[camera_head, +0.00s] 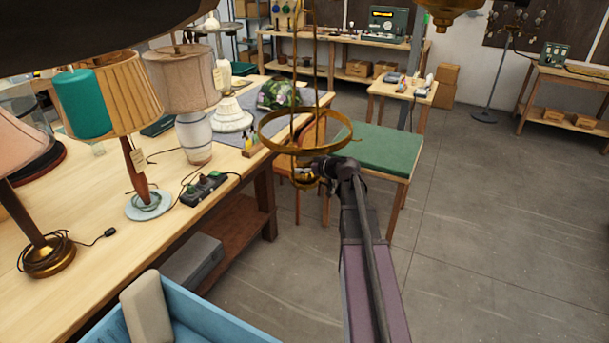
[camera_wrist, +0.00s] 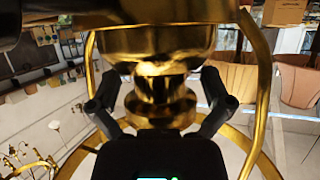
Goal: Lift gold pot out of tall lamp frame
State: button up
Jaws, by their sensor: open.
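The tall lamp frame shows in the head view as a brass ring (camera_head: 343,137) on thin upright gold rods. In the wrist view its curved gold bars (camera_wrist: 264,85) pass on both sides of the gold pot (camera_wrist: 155,45). The pot has a wide rounded body and a narrow stepped neck. My gripper (camera_head: 322,168) is at the lower part of the frame, just below the ring. In the wrist view my gripper (camera_wrist: 160,82) is open, one finger on each side of the neck. I cannot tell whether either finger touches it. In the head view the pot is hard to make out.
A wooden workbench (camera_head: 75,240) with several lamps stands at the left. A green-topped table (camera_head: 375,150) is behind my gripper. A blue bin (camera_head: 190,320) is at the lower left. Another gold fixture (camera_head: 447,12) shows at the top. The floor at the right is clear.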

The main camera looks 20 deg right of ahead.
dwell(0.3)
grip_shut()
jog(key=shift+r, duration=0.15)
dwell(0.3)
jog(key=shift+r+p, duration=0.8)
jog(key=shift+p, duration=0.15)
jog(key=shift+s+f+b, duration=0.1)
jog(key=shift+f+b, duration=0.2)
jog(key=shift+b, duration=0.15)
jog(key=shift+s+d+f+t+b, duration=0.15)
jog(key=shift+s+t+b, duration=0.15)
jog(key=shift+t+b, duration=0.5)
jog(key=t+y+b, duration=0.1)
jog(key=b, duration=0.2)
jog(key=shift+s+d, duration=0.15)
jog(key=shift+s, duration=0.25)
jog(key=shift+s+t+b, duration=0.15)
jog(key=shift+t+b, duration=0.15)
jog(key=shift+b, duration=0.05)
